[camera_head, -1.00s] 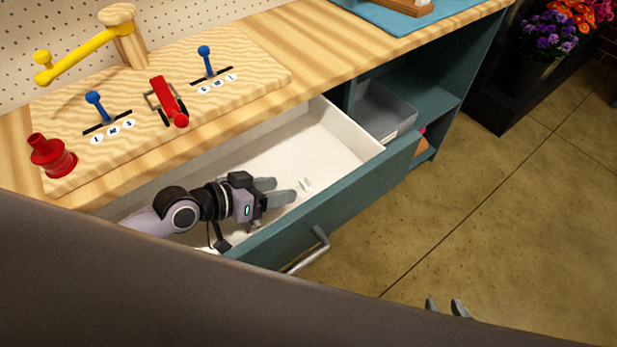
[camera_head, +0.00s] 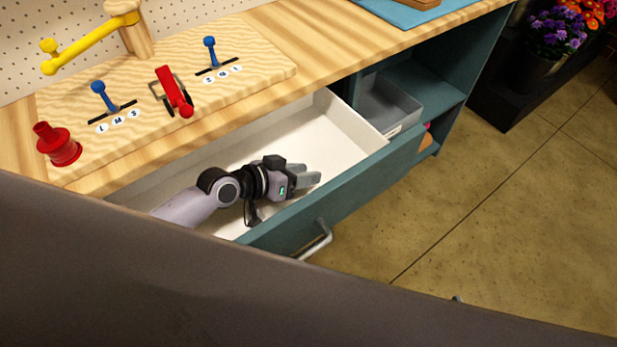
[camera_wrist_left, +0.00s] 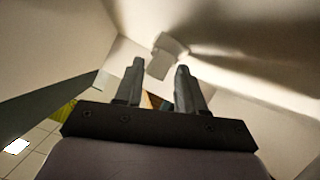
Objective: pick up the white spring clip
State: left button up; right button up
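The white spring clip (camera_wrist_left: 168,52) lies on the pale drawer floor in the left wrist view, just beyond my left fingertips and roughly in line with the gap between them. In the head view the clip is hidden behind my left gripper (camera_head: 314,176), which is low inside the open drawer (camera_head: 345,130). In the left wrist view, the left gripper (camera_wrist_left: 160,68) has its two fingers apart with nothing held between them. Only a tiny tip of my right gripper (camera_head: 457,298) shows at the lower edge of the head view.
The teal drawer front (camera_head: 340,193) with its metal handle (camera_head: 318,243) borders the drawer on the near side. A wooden board (camera_head: 190,85) with blue and red levers sits on the counter above. A grey bin (camera_head: 388,105) is on the shelf to the right.

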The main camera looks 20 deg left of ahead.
pick_arm(q)
grip_shut()
